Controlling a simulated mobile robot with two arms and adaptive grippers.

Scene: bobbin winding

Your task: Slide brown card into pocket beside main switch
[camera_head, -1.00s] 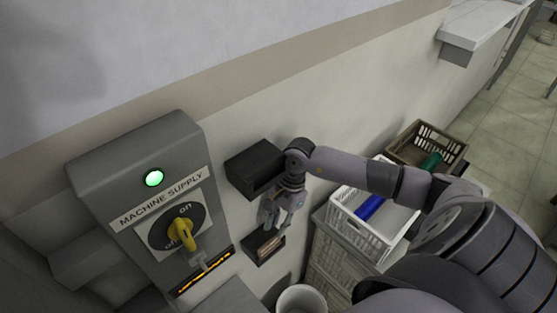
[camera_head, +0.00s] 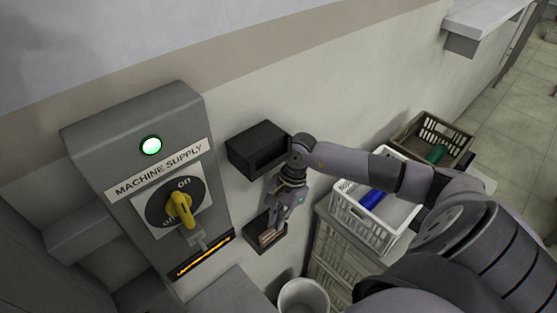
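The main switch, a yellow rotary handle (camera_head: 181,209) on a dark plate, is on the grey MACHINE SUPPLY box (camera_head: 88,141). To its right, an open-fronted black box (camera_head: 255,138) is fixed on the wall. Below that is a small black tray (camera_head: 256,228), with the brown card (camera_head: 268,237) in it. My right gripper (camera_head: 277,222) points down at the tray, its fingertips close to the card. I cannot tell whether they touch or grip it. My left gripper is not in view.
A white crate (camera_head: 392,236) with a blue item (camera_head: 371,198) and a brown crate (camera_head: 464,140) with a green item (camera_head: 436,153) stand at right. A white bin (camera_head: 303,290) is below the tray. A green lamp (camera_head: 151,146) is lit above the switch label.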

